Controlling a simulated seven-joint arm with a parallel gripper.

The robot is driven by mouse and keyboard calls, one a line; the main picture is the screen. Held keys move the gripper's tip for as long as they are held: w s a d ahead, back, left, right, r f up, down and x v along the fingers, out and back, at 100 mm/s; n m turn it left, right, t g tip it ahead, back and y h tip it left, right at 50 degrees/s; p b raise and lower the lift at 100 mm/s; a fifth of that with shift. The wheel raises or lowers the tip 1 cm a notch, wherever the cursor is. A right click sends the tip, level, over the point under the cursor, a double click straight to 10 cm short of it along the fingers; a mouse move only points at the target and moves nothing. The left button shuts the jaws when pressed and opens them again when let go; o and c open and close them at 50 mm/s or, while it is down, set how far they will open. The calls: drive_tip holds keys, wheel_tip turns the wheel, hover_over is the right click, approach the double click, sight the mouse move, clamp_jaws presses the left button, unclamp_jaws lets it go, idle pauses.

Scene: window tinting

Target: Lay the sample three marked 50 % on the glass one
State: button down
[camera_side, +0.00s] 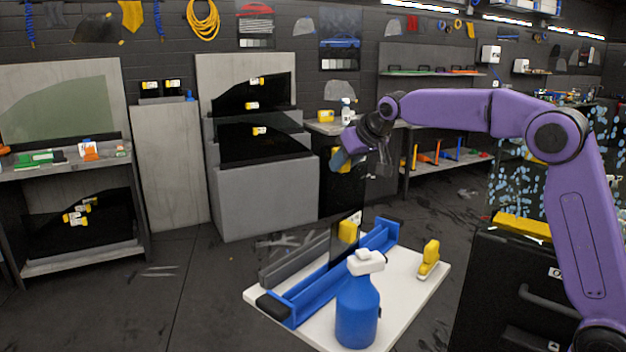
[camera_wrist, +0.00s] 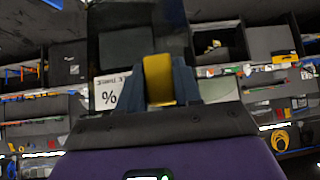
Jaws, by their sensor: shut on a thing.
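My gripper (camera_side: 350,152) is raised above and behind the blue rack in the side view. In the wrist view its two fingers (camera_wrist: 158,82) are shut on a yellow grip tab (camera_wrist: 158,76). A dark see-through tint sample (camera_wrist: 135,15) extends beyond the tab. Its white label (camera_wrist: 110,92) shows a % sign; the number cannot be read. Another dark sample with a yellow tab (camera_side: 348,231) stands upright in the blue rack (camera_side: 318,288). At the right, a glass pane (camera_side: 507,180) covered with droplets stands partly behind my arm. I cannot tell which glass is number one.
A blue spray bottle (camera_side: 357,312) with a white head stands at the front of the white board (camera_side: 408,290). A yellow tool (camera_side: 429,258) stands at its right. A black cabinet (camera_side: 500,290) is at the right. Open floor lies left of the board.

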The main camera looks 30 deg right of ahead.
drive_tip(key=s+d+f, duration=0.4)
drive_tip(key=s+d, duration=0.3)
drive_tip(key=s, duration=0.1)
drive_tip(key=s+d+f, duration=0.4)
drive_tip(key=s+d, duration=0.2)
drive_tip(key=s, duration=0.1)
drive_tip(key=d+f+m+h, duration=0.1)
drive_tip(key=d+f, duration=0.3)
drive_tip(key=s+d+r+m+g+h, duration=0.1)
drive_tip(key=s+d+m+g+h, duration=0.1)
drive_tip(key=s+d+m+h, duration=0.2)
drive_tip(key=s+d+r+m+g+h, duration=0.1)
drive_tip(key=s+d+m+g+h, duration=0.2)
drive_tip(key=d+m, duration=0.6)
drive_tip(key=s+d+h, duration=0.2)
drive_tip(key=s+d, duration=0.1)
drive_tip(key=shift+d+r+m+h, duration=0.2)
drive_tip(key=shift+m+h, duration=0.1)
drive_tip(key=shift+m, duration=0.1)
idle(1.3)
drive_tip(key=shift+w, duration=0.1)
